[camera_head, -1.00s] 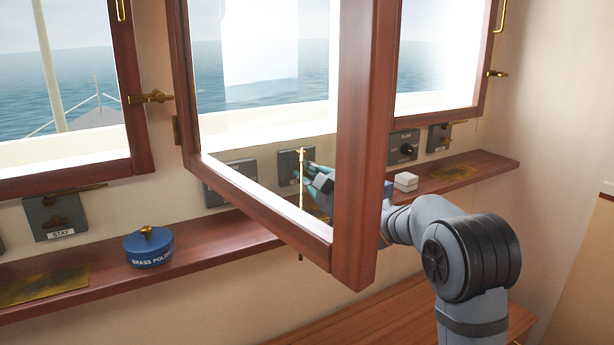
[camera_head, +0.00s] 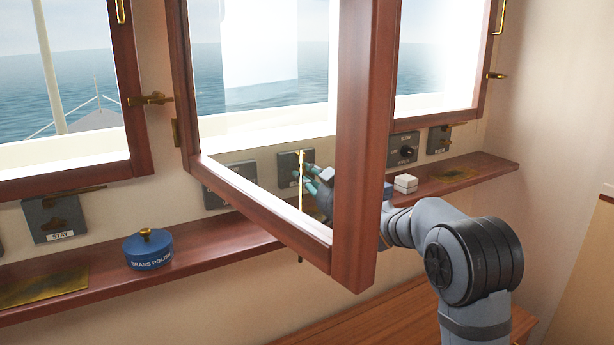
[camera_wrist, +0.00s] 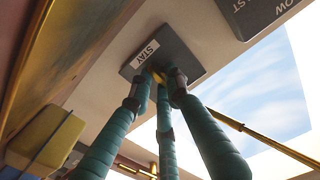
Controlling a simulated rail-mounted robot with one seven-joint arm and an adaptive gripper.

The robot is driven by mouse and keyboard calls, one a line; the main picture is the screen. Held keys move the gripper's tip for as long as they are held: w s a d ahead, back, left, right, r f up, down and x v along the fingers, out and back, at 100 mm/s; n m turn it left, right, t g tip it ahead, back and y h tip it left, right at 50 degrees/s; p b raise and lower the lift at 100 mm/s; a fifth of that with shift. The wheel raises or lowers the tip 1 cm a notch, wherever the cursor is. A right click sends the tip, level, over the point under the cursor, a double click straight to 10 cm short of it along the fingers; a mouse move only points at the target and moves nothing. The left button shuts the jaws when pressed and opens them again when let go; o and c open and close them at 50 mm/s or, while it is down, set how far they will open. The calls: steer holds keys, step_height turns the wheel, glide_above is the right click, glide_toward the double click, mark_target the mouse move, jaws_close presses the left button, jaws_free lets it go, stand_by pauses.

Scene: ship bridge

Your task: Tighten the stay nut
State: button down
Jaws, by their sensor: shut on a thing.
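The stay nut (camera_wrist: 156,77) is a small brass piece at the grey plate labelled STAY (camera_wrist: 168,55) in the wrist view, mostly hidden by my fingers. My gripper (camera_wrist: 160,82) has teal fingers closed around it at the plate. In the head view my gripper (camera_head: 309,171) shows through the open window's glass, in front of a grey wall plate (camera_head: 284,162). A thin brass stay rod (camera_head: 300,190) hangs upright beside my fingers there. The nut itself is too small to make out in the head view.
The open wooden window frame (camera_head: 358,150) juts out between the head camera and my gripper. A shelf (camera_head: 215,243) runs below the plates, with a blue brass polish tin (camera_head: 148,252) and a white box (camera_head: 405,183). Another STAY plate (camera_head: 43,212) is at left.

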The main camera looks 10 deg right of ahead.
steer(key=shift+a+f, duration=0.3)
steer(key=c, duration=1.7)
jaws_free()
steer(key=shift+r, duration=0.15)
steer(key=shift+s+d+r, duration=0.1)
steer(key=v, duration=1.2)
steer(key=x, duration=1.2)
steer(key=shift+d, duration=0.1)
